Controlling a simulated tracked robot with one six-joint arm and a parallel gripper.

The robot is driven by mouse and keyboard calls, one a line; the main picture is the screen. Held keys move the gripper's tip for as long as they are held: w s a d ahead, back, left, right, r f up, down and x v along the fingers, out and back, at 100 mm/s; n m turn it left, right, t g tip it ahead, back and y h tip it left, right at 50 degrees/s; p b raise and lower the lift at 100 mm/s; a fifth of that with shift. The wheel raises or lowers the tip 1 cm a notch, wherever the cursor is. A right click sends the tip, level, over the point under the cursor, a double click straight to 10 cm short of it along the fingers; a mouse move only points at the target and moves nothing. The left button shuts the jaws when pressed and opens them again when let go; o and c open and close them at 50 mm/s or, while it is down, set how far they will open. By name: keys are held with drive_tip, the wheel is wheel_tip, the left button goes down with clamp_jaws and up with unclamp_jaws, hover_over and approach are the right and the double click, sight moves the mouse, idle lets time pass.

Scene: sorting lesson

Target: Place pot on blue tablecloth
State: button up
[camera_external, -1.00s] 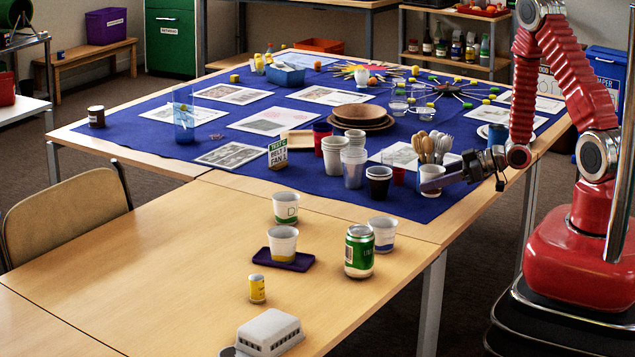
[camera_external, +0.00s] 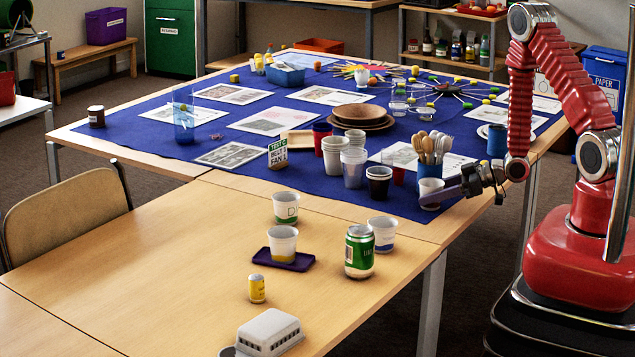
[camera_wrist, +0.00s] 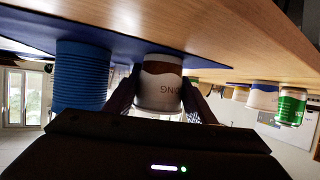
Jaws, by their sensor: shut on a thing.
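The pot (camera_external: 431,190), a small white cup-shaped pot, stands at the right front edge of the blue tablecloth (camera_external: 330,190), its base at or very near the cloth. My gripper (camera_external: 440,196) is shut around the pot from the right. In the wrist view, which is upside down, the pot (camera_wrist: 160,88) is white with a brown band and partly hidden lettering, held between my two fingers (camera_wrist: 158,100). The tablecloth (camera_wrist: 120,35) shows behind its base. The pot looks upright.
A blue ribbed cup (camera_wrist: 82,75) stands close beside the pot. A holder with wooden spoons and forks (camera_external: 430,150) and a dark cup (camera_external: 379,183) stand near it on the cloth. A green can (camera_external: 359,252) and several pots stand on the bare wood.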

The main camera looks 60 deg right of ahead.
drive_tip(key=o, duration=1)
drive_tip(key=shift+r, duration=0.1)
drive_tip(key=v, duration=1.2)
drive_tip(key=shift+d, duration=0.1)
